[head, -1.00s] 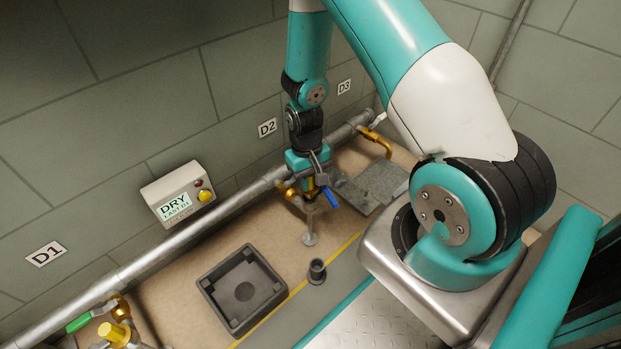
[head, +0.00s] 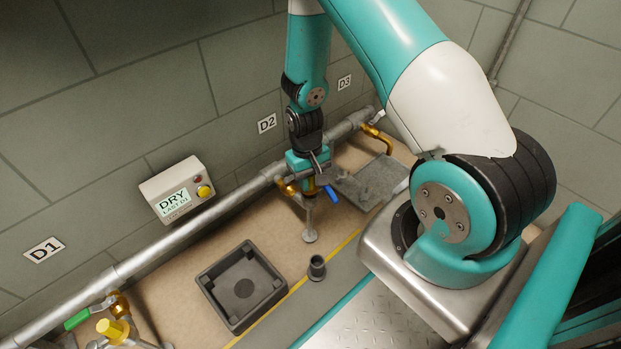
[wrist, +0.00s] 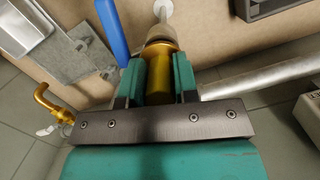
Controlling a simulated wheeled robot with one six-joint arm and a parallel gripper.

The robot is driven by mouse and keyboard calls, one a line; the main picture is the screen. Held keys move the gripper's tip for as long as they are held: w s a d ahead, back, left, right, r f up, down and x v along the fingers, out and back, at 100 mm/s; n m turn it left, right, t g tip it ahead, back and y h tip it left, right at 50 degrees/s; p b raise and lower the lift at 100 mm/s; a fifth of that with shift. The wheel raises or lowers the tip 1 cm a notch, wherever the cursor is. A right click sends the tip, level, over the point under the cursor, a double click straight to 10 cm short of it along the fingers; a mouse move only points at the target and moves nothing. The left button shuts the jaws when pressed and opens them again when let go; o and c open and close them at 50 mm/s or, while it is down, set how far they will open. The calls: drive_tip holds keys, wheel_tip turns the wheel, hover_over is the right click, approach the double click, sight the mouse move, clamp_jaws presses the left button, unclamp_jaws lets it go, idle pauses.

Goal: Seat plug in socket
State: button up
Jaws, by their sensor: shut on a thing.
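My gripper (head: 309,178) is at the D2 fitting, pointing down. In the wrist view its two teal fingers (wrist: 158,82) are shut on a yellow-gold cylinder, which I take as the plug (wrist: 158,72). The plug's far end meets a pale grey collar, which looks like the socket (wrist: 161,36). I cannot tell whether the plug is inside the collar or only against it. In the head view the gripper mostly hides the plug. The collar stands on a thin stem with a round foot (head: 309,236).
A blue lever (head: 331,196) is close beside the gripper, also in the wrist view (wrist: 112,30). A long pipe (head: 190,231) runs along the wall. A dark square tray (head: 212,293) and a dark cup (head: 317,267) stand in front. The sign box (head: 178,190) reads DRY.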

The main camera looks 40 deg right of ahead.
drive_tip(key=shift+f, duration=0.95)
idle(0.7)
drive_tip(key=o, duration=1.1)
drive_tip(key=shift+c, duration=0.2)
drive_tip(key=shift+c, duration=0.4)
drive_tip(key=shift+o, duration=0.7)
drive_tip(key=shift+d, duration=0.1)
drive_tip(key=shift+r, duration=0.1)
drive_tip(key=shift+c, duration=0.2)
